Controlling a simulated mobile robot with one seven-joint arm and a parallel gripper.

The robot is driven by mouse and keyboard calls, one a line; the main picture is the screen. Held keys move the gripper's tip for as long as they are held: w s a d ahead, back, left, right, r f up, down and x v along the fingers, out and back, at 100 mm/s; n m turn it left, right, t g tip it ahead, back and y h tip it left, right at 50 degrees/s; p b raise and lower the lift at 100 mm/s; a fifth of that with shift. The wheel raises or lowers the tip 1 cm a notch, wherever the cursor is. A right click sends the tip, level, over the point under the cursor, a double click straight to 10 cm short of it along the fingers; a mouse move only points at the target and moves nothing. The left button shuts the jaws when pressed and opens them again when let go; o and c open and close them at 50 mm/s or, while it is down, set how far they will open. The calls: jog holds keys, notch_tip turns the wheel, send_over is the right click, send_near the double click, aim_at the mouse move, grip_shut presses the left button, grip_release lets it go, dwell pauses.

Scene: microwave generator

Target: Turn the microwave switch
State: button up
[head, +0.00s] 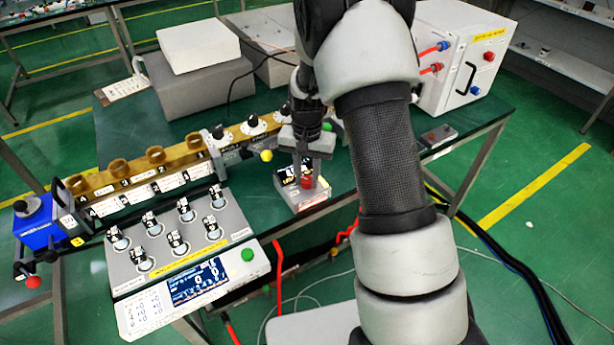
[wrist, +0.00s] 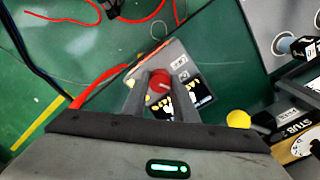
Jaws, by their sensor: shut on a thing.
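A small white switch box (head: 302,198) with a black label and a red knob (head: 307,182) sits near the front edge of the green table. In the wrist view the box (wrist: 181,66) shows its black label, and the red knob (wrist: 159,82) lies between my two fingers. My gripper (head: 307,176) points down over the box. It also shows in the wrist view (wrist: 158,84), shut on the red knob. The fingers hide the sides of the knob, so its turn angle cannot be told.
A brass waveguide rail (head: 140,174) with dials stands left of the box, with a yellow ball (head: 266,156) near it. A grey panel with several knobs (head: 180,240) and a display unit (head: 190,285) lie at the front left. A white power unit (head: 455,60) stands at the back right.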

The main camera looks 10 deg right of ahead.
aim_at(307, 179)
jog(key=o, duration=1)
jog(key=shift+o, duration=0.2)
jog(key=shift+r, duration=0.15)
notch_tip(307, 179, up, 17)
jog(key=p, duration=0.1)
jog(key=shift+p, duration=0.4)
jog(key=shift+r, duration=0.1)
